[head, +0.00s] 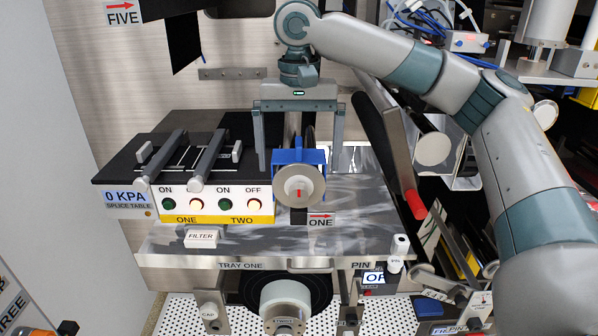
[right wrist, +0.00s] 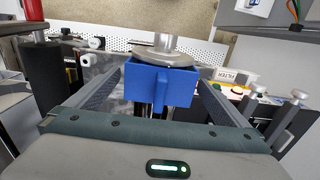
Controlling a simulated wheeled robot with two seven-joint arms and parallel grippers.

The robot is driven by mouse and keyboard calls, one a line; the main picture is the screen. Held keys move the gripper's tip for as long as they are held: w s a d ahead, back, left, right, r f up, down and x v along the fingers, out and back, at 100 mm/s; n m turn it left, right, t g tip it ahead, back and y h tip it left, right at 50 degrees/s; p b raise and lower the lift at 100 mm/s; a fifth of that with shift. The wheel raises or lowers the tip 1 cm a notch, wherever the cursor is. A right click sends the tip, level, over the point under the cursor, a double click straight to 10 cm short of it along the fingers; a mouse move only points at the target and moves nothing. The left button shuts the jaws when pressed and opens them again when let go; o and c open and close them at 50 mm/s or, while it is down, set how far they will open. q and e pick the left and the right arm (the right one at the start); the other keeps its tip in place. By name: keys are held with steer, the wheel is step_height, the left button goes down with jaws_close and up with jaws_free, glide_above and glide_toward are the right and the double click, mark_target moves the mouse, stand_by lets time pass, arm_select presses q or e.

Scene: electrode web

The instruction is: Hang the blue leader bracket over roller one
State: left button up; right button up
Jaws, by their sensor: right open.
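The blue leader bracket (head: 314,157) is at roller one (head: 299,187), its blue body showing above and beside the roller's round grey end. It looks seated over the roller, but its underside is hidden. The bracket also shows in the right wrist view (right wrist: 160,88), between my fingers, with the roller's end disc (right wrist: 165,54) beyond it. A dark strip (head: 298,216) shows below the roller. My right gripper (head: 300,166) reaches down from above, open, with a finger on each side of the bracket and gaps between. My left gripper is out of view.
The splice table (head: 122,170) with two clamp bars and lit buttons stands left of the roller. Tray one (head: 190,250) lies below, with a FILTER block (head: 201,237). A slanted bar with a red end (head: 415,204) stands to the right, near my right arm.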

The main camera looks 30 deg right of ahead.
step_height(320, 180, up, 6)
steer(key=shift+r+b, duration=0.1)
steer(key=shift+b, duration=0.55)
steer(key=shift+r, duration=1.1)
